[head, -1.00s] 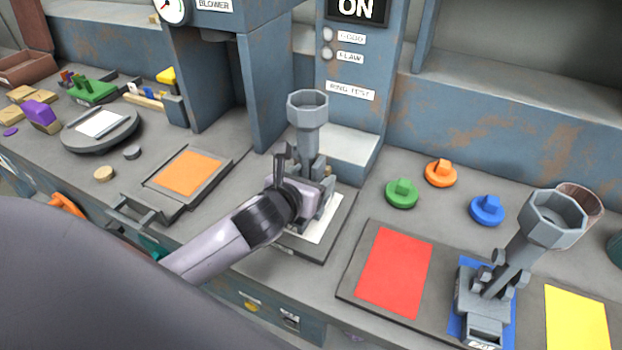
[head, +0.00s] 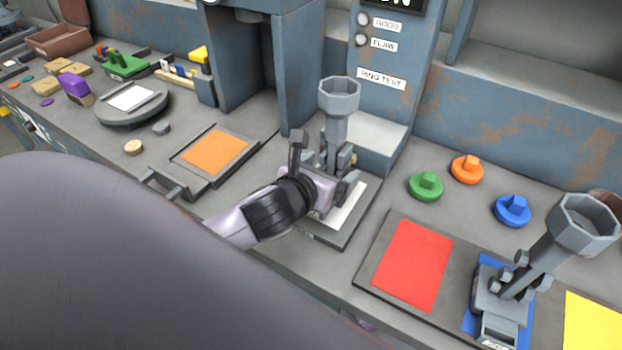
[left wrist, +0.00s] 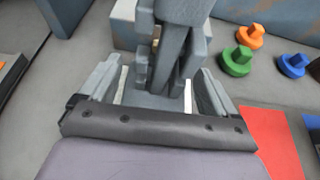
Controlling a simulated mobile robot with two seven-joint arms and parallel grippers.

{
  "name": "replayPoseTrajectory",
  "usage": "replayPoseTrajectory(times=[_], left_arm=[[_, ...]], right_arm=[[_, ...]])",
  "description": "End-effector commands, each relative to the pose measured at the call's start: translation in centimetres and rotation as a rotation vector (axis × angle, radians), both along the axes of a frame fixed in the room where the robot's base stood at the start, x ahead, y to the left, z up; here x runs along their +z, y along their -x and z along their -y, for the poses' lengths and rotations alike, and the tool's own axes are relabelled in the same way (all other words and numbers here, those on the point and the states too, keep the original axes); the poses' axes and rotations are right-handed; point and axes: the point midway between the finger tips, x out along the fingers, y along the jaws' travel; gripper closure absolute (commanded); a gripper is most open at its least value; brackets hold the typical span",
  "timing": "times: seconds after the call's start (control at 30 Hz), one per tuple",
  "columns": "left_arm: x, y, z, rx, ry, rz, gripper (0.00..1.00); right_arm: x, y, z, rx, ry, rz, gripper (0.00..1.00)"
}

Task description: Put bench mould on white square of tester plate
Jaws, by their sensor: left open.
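A grey mould with an octagonal funnel top (head: 338,98) stands upright on the white square (head: 350,208) of the dark tester plate (head: 326,236), below the ring test sign. My left gripper (head: 338,188) is low at its near side. In the left wrist view my left gripper (left wrist: 152,88) is open, with one finger on each side of the mould's grey base (left wrist: 150,103). White strips of the square show beside the base. The gripper hides part of the base in the head view. My right gripper is not in view.
A second funnel-topped mould (head: 497,302) stands on a blue square at the right, between a red square (head: 413,265) and a yellow square (head: 592,322). Green (head: 426,187), orange (head: 467,170) and blue (head: 513,211) knobbed discs lie behind. An orange-topped plate (head: 208,150) lies left.

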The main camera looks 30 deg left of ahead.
Motion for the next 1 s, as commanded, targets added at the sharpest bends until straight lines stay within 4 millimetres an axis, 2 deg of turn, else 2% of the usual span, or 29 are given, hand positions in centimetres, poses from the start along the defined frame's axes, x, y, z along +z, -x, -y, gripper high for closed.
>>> replayPoseTrajectory(times=[0.2,0.43,0.63,1.0], left_arm=[[1.6,3.9,0.2,-0.003,-0.001,-0.002,0.09],[2.8,6.9,0.4,-0.001,0.000,-0.002,0.09],[3.2,7.9,0.5,-0.001,0.000,-0.001,0.09],[3.3,8.0,0.5,-0.001,0.000,0.000,0.09]], right_arm=[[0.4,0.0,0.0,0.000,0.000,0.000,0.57],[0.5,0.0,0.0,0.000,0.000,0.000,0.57],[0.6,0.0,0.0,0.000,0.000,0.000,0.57],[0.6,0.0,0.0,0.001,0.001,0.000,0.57]])
